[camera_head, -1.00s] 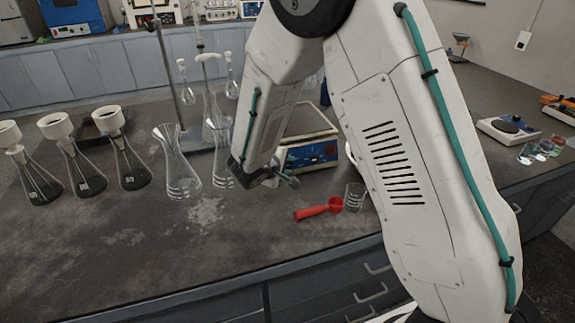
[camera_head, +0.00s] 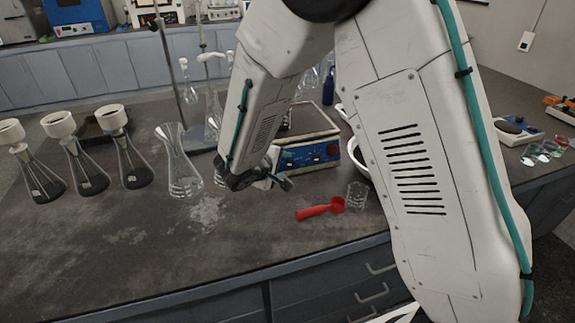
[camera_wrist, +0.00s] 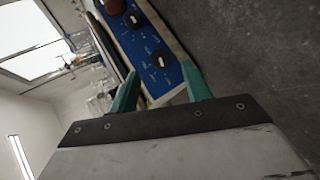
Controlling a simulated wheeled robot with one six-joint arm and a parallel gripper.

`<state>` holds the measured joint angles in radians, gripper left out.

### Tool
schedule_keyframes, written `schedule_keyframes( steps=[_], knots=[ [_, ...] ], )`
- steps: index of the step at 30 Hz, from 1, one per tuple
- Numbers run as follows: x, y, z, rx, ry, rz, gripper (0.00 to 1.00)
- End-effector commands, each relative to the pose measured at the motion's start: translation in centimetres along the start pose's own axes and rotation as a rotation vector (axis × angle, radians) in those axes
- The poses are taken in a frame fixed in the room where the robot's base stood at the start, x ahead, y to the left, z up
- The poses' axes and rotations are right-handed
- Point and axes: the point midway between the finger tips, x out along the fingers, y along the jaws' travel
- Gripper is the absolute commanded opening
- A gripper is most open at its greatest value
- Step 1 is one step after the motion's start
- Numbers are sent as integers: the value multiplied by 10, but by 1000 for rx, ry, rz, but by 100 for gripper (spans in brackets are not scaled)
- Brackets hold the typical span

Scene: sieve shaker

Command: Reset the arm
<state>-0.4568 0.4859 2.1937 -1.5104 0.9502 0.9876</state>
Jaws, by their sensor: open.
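My gripper (camera_head: 284,184) is above the dark bench top, in front of the device with the blue control panel (camera_head: 312,156). In the wrist view its two teal fingers (camera_wrist: 160,92) are spread apart with nothing between them. The device's blue panel with dark knobs (camera_wrist: 140,45) lies beyond the fingers in that view. My arm folds up and over the bench and hides part of the device and the bench behind it.
A red scoop (camera_head: 320,208) and a small glass beaker (camera_head: 357,195) lie right of my gripper.

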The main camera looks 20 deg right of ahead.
Motion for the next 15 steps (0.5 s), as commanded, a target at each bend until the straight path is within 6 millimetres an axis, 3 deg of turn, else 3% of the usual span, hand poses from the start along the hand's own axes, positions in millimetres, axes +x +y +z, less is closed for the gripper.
schedule_keyframes(
  steps=[6, 15],
  knots=[
    [-24, 0, 0, 0, 1, 0, 49],
    [-26, 0, 0, 0, 0, 0, 49]
  ],
)
